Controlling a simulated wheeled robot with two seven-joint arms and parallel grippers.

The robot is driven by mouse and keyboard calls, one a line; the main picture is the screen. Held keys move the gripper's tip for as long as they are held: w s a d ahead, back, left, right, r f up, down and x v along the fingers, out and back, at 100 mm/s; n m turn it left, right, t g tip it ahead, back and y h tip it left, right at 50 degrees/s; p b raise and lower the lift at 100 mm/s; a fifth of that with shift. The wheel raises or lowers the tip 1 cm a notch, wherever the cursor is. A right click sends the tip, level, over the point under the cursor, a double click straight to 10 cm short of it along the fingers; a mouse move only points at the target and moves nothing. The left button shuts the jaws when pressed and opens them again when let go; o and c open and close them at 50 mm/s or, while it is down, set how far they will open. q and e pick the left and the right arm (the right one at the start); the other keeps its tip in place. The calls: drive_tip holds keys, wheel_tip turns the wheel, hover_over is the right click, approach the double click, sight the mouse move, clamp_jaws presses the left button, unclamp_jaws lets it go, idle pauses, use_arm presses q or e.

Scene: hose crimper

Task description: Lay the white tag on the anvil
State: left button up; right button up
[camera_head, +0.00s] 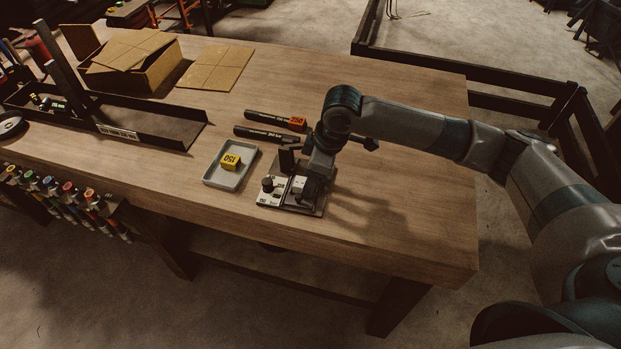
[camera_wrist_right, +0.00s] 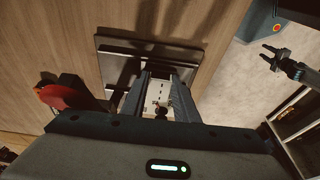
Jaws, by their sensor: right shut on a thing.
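My right gripper (camera_head: 302,188) is low over the crimper (camera_head: 270,197), a small dark base with a pale labelled panel and a black knob. Its fingers, also in the right wrist view (camera_wrist_right: 158,90), are shut on the white tag (camera_head: 299,182), a small pale block that shows between them. The fingers hide most of the anvil, and I cannot tell whether the tag touches it. My left gripper (camera_wrist_right: 270,55) shows small at the right of the wrist view, its fingers apart and empty, away from the table.
A grey tray (camera_head: 212,180) holds a yellow 150 tag (camera_head: 231,162). Two dark bars (camera_head: 266,134) lie behind the crimper, one with an orange 250 tag (camera_head: 297,123). A dark rack (camera_head: 150,127) and a cardboard box (camera_head: 140,72) stand at left. The table (camera_head: 400,235) is clear at right.

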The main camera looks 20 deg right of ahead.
idle(0.4)
drive_tip(key=o, duration=1.2)
drive_tip(key=shift+r+p, duration=2.85)
drive_tip(key=shift+p, duration=0.3)
drive_tip(key=shift+r, duration=1.15)
